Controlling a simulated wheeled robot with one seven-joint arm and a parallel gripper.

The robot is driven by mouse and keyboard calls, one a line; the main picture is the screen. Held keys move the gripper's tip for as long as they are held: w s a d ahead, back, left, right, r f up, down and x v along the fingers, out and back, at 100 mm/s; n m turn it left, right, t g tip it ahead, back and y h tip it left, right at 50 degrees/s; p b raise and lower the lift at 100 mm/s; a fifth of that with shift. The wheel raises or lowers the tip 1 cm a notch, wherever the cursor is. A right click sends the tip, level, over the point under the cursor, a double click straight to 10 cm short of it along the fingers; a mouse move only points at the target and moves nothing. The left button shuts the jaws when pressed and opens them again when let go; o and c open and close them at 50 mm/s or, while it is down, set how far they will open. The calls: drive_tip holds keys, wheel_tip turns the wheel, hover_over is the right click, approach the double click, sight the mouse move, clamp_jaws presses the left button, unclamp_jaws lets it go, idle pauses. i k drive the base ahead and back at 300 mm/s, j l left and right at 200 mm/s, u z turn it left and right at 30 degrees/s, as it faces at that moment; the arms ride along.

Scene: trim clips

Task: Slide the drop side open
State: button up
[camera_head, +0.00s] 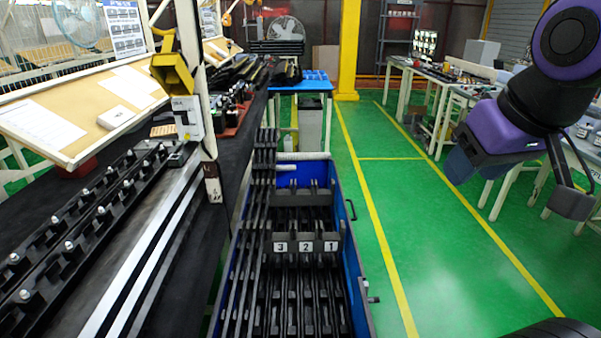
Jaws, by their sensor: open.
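A long blue bin (350,262) stands in the middle of the camera_head view, filled with rows of black trim strips (302,225). White tags numbered 3, 2 and 1 sit across its middle. Its right side is a blue wall with a dark rim, a small black handle (351,209) and a latch-like fitting (371,299) lower down. This right side looks upright.
A dark workbench (228,150) with black rails runs along the left, close to the bin. A blue table (312,86) and yellow pillar (348,50) stand behind. Green floor (385,200) right of the bin is clear. White-legged tables (440,90) stand at right.

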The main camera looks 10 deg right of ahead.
sight(354, 262)
drive_tip(key=k+l+u, duration=0.2)
drive_tip(key=k+l, duration=0.45)
drive_tip(key=k, duration=0.2)
drive_tip(key=k+l+u, duration=0.1)
drive_tip(key=l, duration=0.35)
drive_tip(key=k+l+u, duration=0.1)
drive_tip(key=l, duration=0.35)
drive_tip(key=k+l, duration=0.1)
drive_tip(key=l, duration=0.35)
drive_tip(key=i+l, duration=0.15)
drive_tip(key=l, duration=0.2)
drive_tip(key=i+l+u, duration=0.15)
drive_tip(key=l, duration=0.2)
drive_tip(key=i+l, duration=0.1)
drive_tip(key=l, duration=0.25)
drive_tip(key=i+l+u, duration=0.1)
drive_tip(key=i, duration=0.4)
drive_tip(key=i+l+u, duration=0.1)
drive_tip(key=i+l, duration=0.2)
drive_tip(key=i, duration=0.2)
drive_tip(key=i+l, duration=0.25)
drive_tip(key=i, duration=0.25)
drive_tip(key=j+u, duration=0.05)
